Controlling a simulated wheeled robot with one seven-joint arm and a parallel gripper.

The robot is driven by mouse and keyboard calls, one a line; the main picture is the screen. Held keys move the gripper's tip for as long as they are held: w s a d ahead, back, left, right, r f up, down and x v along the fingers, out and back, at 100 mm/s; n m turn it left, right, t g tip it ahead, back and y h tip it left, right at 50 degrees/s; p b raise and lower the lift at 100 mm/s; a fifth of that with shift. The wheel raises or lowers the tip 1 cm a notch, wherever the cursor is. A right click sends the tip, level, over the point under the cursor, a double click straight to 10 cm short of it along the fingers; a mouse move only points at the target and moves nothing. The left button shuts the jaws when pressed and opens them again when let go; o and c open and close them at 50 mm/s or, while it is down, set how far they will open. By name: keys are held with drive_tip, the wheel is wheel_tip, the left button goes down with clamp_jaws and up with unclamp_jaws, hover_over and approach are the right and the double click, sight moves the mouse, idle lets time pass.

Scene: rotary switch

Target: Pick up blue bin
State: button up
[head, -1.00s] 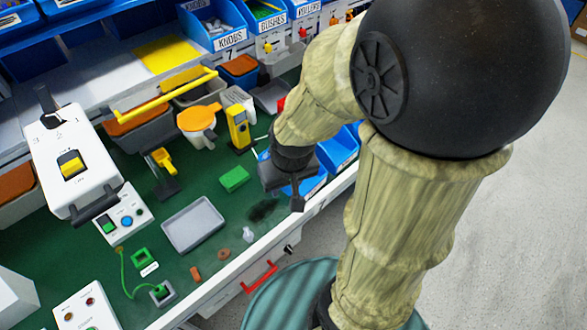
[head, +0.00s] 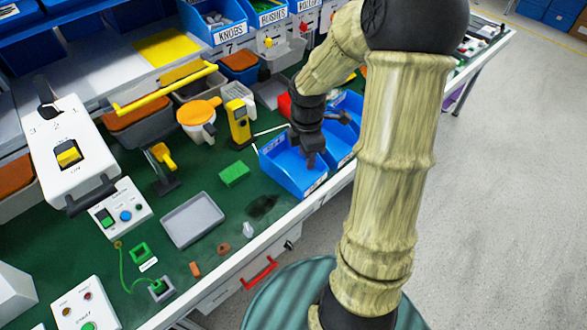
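A blue bin (head: 283,178) stands on the green bench top near its front edge. Its front lip and left part show; my gripper hides some of its back right. A second blue bin (head: 346,103) stands just right of it, partly behind my arm. My gripper (head: 328,140) is over the right side of the first bin, near the wall between the two bins. Its two dark fingers are spread apart with nothing seen between them. I cannot tell whether a finger touches a bin.
Labelled blue bins (head: 215,20) line the back. Open floor lies right of the bench.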

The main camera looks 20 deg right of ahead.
sight(313, 181)
drive_tip(key=d+n, duration=0.1)
drive_tip(key=w+d+f+n, duration=0.1)
drive_tip(key=d+n, duration=0.1)
drive_tip(key=w+d+n, duration=0.1)
drive_tip(key=n, duration=0.1)
drive_tip(key=shift+w+d+f, duration=0.2)
wheel_tip(313, 181, down, 12)
drive_tip(key=shift+f+b, duration=0.15)
drive_tip(key=shift+b, duration=0.75)
drive_tip(key=f, duration=0.5)
drive_tip(key=shift+w, duration=0.4)
drive_tip(key=shift+f, duration=0.15)
drive_tip(key=shift+a, duration=0.1)
